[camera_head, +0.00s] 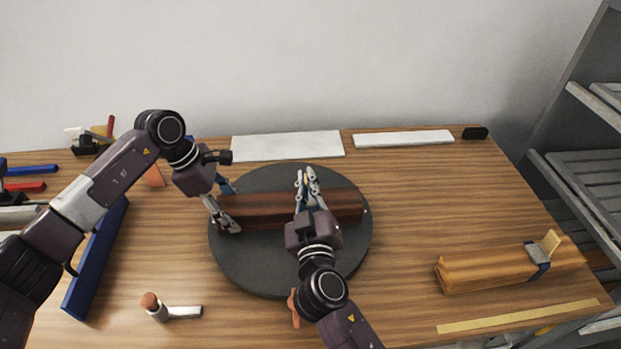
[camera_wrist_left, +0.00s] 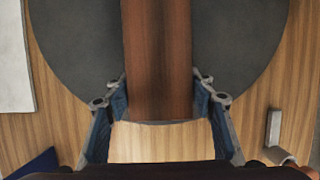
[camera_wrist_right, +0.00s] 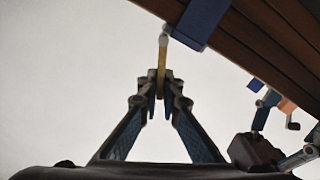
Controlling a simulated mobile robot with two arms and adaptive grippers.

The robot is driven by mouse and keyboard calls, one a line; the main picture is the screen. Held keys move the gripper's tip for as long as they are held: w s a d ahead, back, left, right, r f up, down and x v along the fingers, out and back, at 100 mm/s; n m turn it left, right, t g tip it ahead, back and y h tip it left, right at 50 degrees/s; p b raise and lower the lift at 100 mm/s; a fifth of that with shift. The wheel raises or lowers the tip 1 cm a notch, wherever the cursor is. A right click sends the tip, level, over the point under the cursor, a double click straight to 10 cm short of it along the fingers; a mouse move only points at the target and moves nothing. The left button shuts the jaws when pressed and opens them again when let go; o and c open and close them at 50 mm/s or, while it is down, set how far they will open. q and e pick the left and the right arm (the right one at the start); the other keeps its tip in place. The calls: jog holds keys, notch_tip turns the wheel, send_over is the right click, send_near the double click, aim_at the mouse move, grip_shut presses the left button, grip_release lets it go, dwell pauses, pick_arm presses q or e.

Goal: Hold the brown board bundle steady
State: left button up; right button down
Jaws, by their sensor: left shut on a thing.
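The brown board bundle (camera_head: 270,211) lies level across a dark round turntable (camera_head: 262,272). My left gripper (camera_head: 228,212) is shut on the bundle's left end. In the left wrist view its two fingers (camera_wrist_left: 161,105) stand on either side of the bundle (camera_wrist_left: 157,60). My right gripper (camera_head: 309,176) is at the bundle's right half. In the right wrist view its fingertips (camera_wrist_right: 160,88) are close together around a thin yellow strip (camera_wrist_right: 162,58). Whether they press on it is unclear. A blue band (camera_wrist_right: 201,20) crosses the bundle (camera_wrist_right: 262,45) there.
A lighter board bundle (camera_head: 487,268) with a grey-and-blue strap lies at the right. A blue bar (camera_head: 97,258) and a brown-tipped tool (camera_head: 168,308) lie at the left. White slabs (camera_head: 287,146) lie along the back. Grey shelving (camera_head: 585,160) stands at the right.

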jog(key=n, duration=0.1)
jog(key=a+f+n, duration=0.1)
jog(key=n, duration=0.1)
jog(key=shift+a, duration=0.2)
jog(key=shift+a+f+n, duration=0.2)
jog(key=shift+f+n, duration=0.05)
jog(key=shift+n, duration=0.55)
jog(key=shift+a+f+n, duration=0.2)
jog(key=shift+f+n, duration=0.05)
jog(key=shift+n, duration=0.55)
jog(key=c, duration=2.2)
grip_release()
jog(key=shift+o, duration=0.4)
jog(key=shift+r, duration=0.15)
notch_tip(320, 180, up, 10)
